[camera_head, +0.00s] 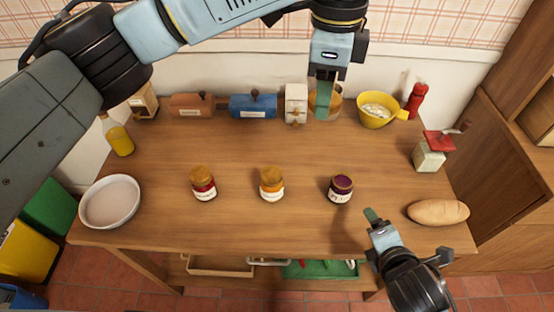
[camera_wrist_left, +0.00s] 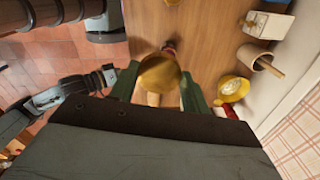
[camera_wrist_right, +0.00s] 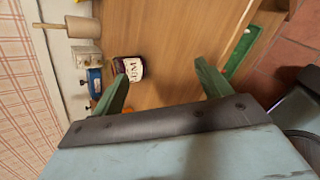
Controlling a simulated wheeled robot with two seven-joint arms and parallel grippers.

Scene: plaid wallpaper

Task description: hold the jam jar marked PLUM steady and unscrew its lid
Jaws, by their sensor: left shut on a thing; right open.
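The PLUM jar (camera_head: 341,190) stands upright on the table, right of centre, its dark purple top showing without a lid. It also shows in the right wrist view (camera_wrist_right: 128,69), its label partly readable. My left gripper (camera_head: 323,103) is raised above the back of the table, away from the jar. It is shut on a round golden lid (camera_wrist_left: 160,74), which shows between its fingers in the left wrist view. My right gripper (camera_head: 373,220) is open and empty, in front and to the right of the jar, not touching it.
Two lidded jars, red (camera_head: 204,186) and orange (camera_head: 272,185), stand left of the PLUM jar. A bread loaf (camera_head: 438,212) lies right of my right gripper. A white bowl (camera_head: 110,202) sits at far left. A yellow bowl (camera_head: 377,110) and boxes line the back.

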